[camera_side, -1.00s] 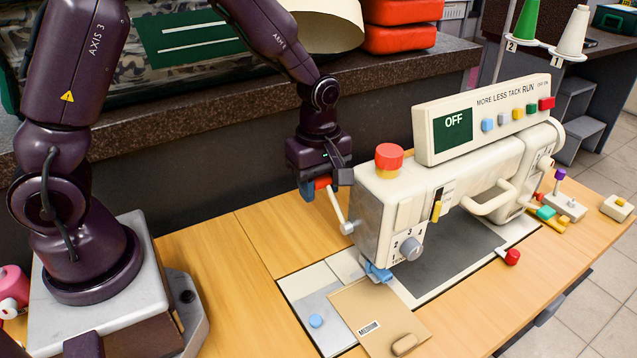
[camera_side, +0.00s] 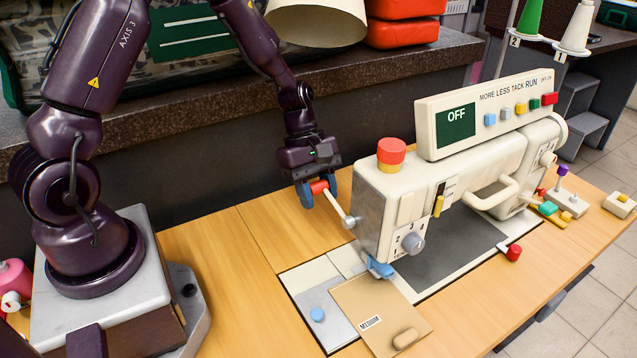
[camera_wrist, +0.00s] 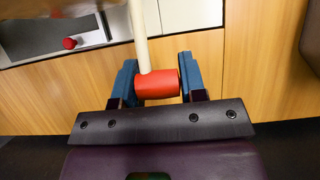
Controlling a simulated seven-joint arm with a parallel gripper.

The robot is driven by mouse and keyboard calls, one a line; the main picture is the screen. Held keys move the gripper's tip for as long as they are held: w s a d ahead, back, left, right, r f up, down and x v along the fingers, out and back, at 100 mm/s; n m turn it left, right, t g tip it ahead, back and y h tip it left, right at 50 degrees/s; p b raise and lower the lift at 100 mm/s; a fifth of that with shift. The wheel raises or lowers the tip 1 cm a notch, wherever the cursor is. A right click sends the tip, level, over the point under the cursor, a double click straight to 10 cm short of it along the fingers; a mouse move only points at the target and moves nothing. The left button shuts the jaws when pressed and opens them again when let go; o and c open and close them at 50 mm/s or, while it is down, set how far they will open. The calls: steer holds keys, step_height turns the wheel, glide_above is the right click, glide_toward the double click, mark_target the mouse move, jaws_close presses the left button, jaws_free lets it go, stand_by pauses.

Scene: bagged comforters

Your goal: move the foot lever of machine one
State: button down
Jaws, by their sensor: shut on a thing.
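The foot lever is a pale rod (camera_side: 334,202) with a red grip (camera_side: 318,187) on the left end of the cream sewing machine (camera_side: 460,175). It slants up and left from a round pivot on the machine head. My gripper (camera_side: 317,190) is shut on the red grip, with a blue finger on each side of it. In the wrist view the red grip (camera_wrist: 157,84) lies across between my gripper's blue fingers (camera_wrist: 158,80), and the rod rises away from it. The blue presser foot (camera_side: 380,268) is low at the machine head, over the plate.
The machine's panel (camera_side: 455,130) reads OFF. A red button (camera_side: 391,152) tops the head. A tan card (camera_side: 380,315) marked MEDIUM lies on the table in front. A dark stone ledge (camera_side: 200,112) runs behind my arm. Bare wood (camera_side: 230,270) lies left of the machine.

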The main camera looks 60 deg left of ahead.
steer(key=shift+d+f+h, duration=0.2)
steer(key=shift+f+h, duration=0.6)
steer(key=shift+h, duration=0.05)
steer(key=shift+d+f+h, duration=0.2)
steer(key=shift+f+h, duration=0.6)
steer(key=shift+d+f+h, duration=0.2)
steer(key=shift+f+h, duration=0.6)
steer(key=shift+h, duration=0.05)
steer(key=shift+d, duration=0.1)
steer(key=c, duration=0.7)
jaws_free()
steer(key=v, duration=0.7)
steer(key=shift+a+r, duration=0.15)
steer(key=shift+a, duration=0.15)
